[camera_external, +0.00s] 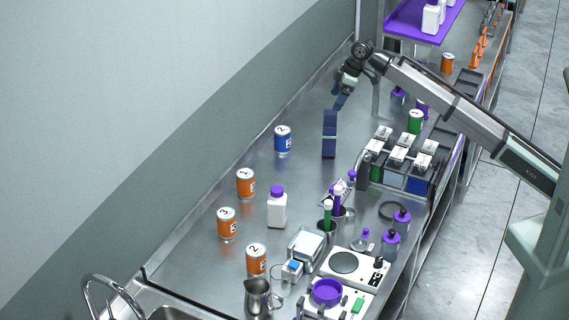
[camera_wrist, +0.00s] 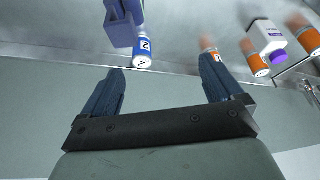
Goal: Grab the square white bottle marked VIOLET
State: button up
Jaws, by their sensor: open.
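A square white bottle with a purple cap (camera_external: 277,210) stands upright on the steel bench, among orange-and-white cans. In the wrist view a white bottle with a purple cap (camera_wrist: 266,36) shows at the upper right; its label is too small to read. My gripper (camera_external: 339,103) is above the far part of the bench, well away from the bottle. In the wrist view my gripper (camera_wrist: 160,82) has its two fingers wide apart with nothing between them.
Orange cans (camera_external: 246,184) and a blue can (camera_external: 283,140) stand near the wall. A rack of vats (camera_external: 402,172), a hot plate (camera_external: 345,262) and a metal jug (camera_external: 257,298) occupy the right and front.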

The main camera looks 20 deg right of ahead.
jog(key=s+a+f+n+g, duration=0.15)
jog(key=s+a+n, duration=0.25)
jog(key=s+a, duration=1.85)
jog(key=n+h, duration=0.2)
jog(key=n, duration=0.1)
send_over(277, 189)
jog(key=s, duration=0.1)
jog(key=f, duration=0.1)
jog(key=f+n, duration=0.2)
jog(key=n, duration=0.1)
jog(key=f+n+h, duration=0.1)
jog(key=f+n, duration=0.2)
jog(key=w+d+f+n+h, duration=0.1)
jog(key=f+n, duration=0.2)
jog(key=shift+w+f, duration=0.1)
jog(key=shift+f, duration=0.05)
jog(key=shift+a+f, duration=0.25)
jog(key=shift+f, duration=1.15)
jog(key=shift+a+f, duration=0.2)
jog(key=shift+f, duration=1.2)
jog(key=shift+c, duration=0.4)
grip_shut()
